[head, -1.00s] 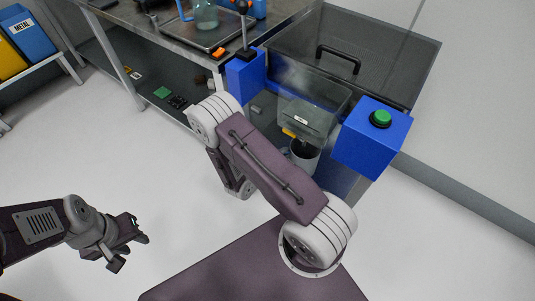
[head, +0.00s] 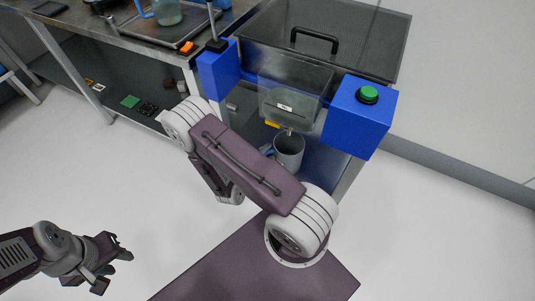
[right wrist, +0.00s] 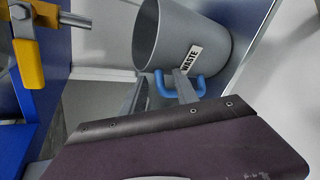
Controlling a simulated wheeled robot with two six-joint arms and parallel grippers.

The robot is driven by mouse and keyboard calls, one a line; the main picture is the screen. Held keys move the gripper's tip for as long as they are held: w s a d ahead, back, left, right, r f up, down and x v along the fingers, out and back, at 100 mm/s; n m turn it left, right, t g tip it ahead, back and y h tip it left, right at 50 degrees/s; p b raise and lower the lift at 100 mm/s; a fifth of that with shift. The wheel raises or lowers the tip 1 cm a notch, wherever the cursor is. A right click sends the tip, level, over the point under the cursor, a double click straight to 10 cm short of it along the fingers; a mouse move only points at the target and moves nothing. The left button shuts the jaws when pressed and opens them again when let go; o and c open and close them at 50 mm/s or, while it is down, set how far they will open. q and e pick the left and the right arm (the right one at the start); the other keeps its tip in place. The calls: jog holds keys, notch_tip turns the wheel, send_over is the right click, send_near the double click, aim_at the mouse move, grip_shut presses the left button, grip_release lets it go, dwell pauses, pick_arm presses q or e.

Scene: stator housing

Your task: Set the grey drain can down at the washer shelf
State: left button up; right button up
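The grey drain can (head: 289,152) stands upright on the washer's low shelf, below the clear tank and its spout. In the right wrist view the can (right wrist: 178,38) bears a WASTE label and a blue handle (right wrist: 196,92). My right gripper (right wrist: 160,84) is at that handle. Its two fingers are apart, one on either side of part of the handle, with some gap showing. My right arm hides this gripper in the head view. My left gripper (head: 114,268) is far from the can, low at the left over the floor; its finger gap is unclear.
Blue blocks flank the shelf: one with a green button (head: 368,94) at the right and another (head: 219,75) at the left. The clear tank (head: 290,98) overhangs the can. A yellow-handled valve (right wrist: 28,62) is close at the left in the wrist view. A workbench (head: 120,40) stands at the left.

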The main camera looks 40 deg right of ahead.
jog(key=shift+r, duration=0.1)
jog(key=shift+a+r+p, duration=0.1)
jog(key=shift+r+p, duration=0.1)
jog(key=shift+p, duration=0.1)
jog(key=p+v, duration=0.3)
jog(key=v, duration=0.8)
jog(key=s+a+r+m+g+y, duration=0.1)
jog(key=s+r+m+g+y, duration=0.35)
jog(key=s+m+g, duration=0.3)
jog(key=w+a+r+m+t+y, duration=0.3)
jog(key=w+a+r+t+y, duration=0.1)
jog(key=w+a+r+y, duration=0.1)
jog(key=a+y, duration=0.1)
jog(key=y, duration=0.1)
jog(key=shift+a+r+y, duration=0.3)
jog(key=shift+r+y, duration=0.05)
jog(key=shift+r, duration=0.05)
jog(key=shift+s+r, duration=0.1)
